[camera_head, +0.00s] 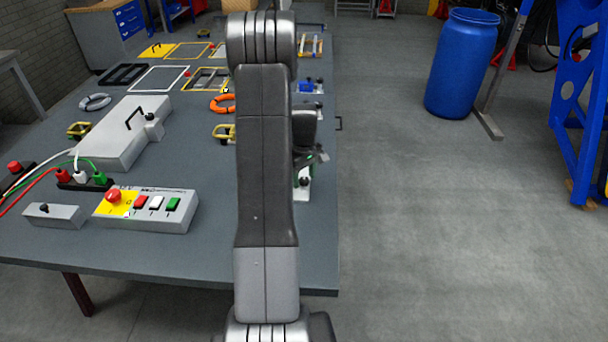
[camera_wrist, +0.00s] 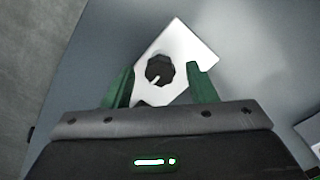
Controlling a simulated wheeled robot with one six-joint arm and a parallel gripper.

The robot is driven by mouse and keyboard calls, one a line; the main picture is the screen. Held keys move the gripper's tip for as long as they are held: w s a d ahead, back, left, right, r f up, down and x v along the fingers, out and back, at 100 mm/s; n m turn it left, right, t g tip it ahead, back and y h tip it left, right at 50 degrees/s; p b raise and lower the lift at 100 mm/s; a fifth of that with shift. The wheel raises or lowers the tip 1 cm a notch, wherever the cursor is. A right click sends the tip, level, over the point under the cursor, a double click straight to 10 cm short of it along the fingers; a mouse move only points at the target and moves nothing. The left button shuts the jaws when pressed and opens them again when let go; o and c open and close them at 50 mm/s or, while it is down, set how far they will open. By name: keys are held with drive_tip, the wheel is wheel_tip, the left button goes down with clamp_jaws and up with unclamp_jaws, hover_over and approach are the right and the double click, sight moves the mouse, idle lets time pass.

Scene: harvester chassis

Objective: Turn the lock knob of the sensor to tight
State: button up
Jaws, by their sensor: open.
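The lock knob (camera_wrist: 159,68) is black, with a pale pointer mark aimed down and slightly left in the wrist view. It sits on a white plate (camera_wrist: 192,48), which lies tilted in that view. In the head view the white plate (camera_head: 302,190) shows beside my arm near the table's right edge, partly hidden by the arm. My gripper (camera_wrist: 161,76) has green fingers, open, one on each side of the knob in the picture. I see no contact, and the height gap cannot be told. My gripper also shows in the head view (camera_head: 312,156), partly behind my arm.
On the grey table (camera_head: 215,250) stand a button box (camera_head: 150,218), a white case with a handle (camera_head: 115,150) and an orange ring (camera_head: 222,103). A blue item (camera_head: 310,87) lies beyond my gripper. Open floor is right of the table, with a blue barrel (camera_head: 462,65).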

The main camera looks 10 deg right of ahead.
drive_tip(key=c, duration=1)
